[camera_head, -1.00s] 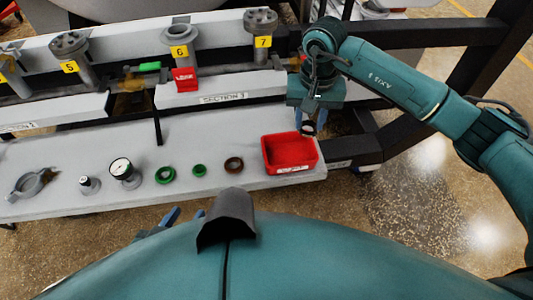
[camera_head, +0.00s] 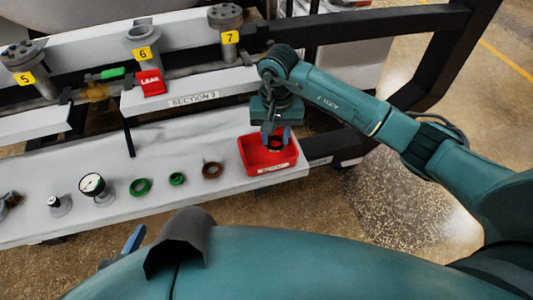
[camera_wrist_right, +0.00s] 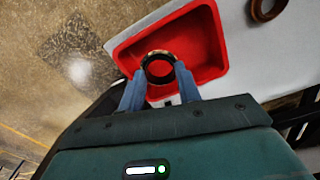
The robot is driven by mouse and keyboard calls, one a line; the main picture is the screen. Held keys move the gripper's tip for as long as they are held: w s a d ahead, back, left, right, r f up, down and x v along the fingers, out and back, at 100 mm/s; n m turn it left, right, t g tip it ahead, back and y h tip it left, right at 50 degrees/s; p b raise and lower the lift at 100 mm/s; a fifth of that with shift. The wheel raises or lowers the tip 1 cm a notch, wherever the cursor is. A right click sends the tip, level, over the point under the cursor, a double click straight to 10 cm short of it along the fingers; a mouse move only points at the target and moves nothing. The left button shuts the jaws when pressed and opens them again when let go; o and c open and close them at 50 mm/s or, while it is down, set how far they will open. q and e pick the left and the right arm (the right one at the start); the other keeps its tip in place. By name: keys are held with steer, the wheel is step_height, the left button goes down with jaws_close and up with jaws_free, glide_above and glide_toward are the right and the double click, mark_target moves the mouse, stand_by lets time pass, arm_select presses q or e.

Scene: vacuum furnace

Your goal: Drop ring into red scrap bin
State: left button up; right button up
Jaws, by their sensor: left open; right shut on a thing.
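The red scrap bin (camera_head: 281,167) is an open tray at the right end of the grey lower shelf. My right gripper (camera_head: 275,143) points down over it, shut on a dark ring. In the right wrist view the ring (camera_wrist_right: 145,62) sits between the blue fingertips (camera_wrist_right: 159,73), over the inside of the bin (camera_wrist_right: 206,30). Its exact height above the bin floor is hard to tell. My left gripper (camera_head: 133,240) is mostly hidden behind my body at the shelf's front edge; a blue finger shows, apart from the objects.
Left of the bin lie a brown ring (camera_head: 212,170) and two green rings, the larger one (camera_head: 140,187) further left. A dial gauge (camera_head: 92,185) stands beyond them. Numbered flanges and a red tag (camera_head: 151,84) line the upper ledge.

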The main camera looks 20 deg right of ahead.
steer(key=o, duration=0.9)
steer(key=shift+r, duration=0.15)
arm_select(q)
steer(key=shift+w+d+f+p, duration=0.1)
steer(key=shift+f+p, duration=0.15)
steer(key=shift+p, duration=0.1)
arm_select(e)
steer(key=shift+r, duration=6.5)
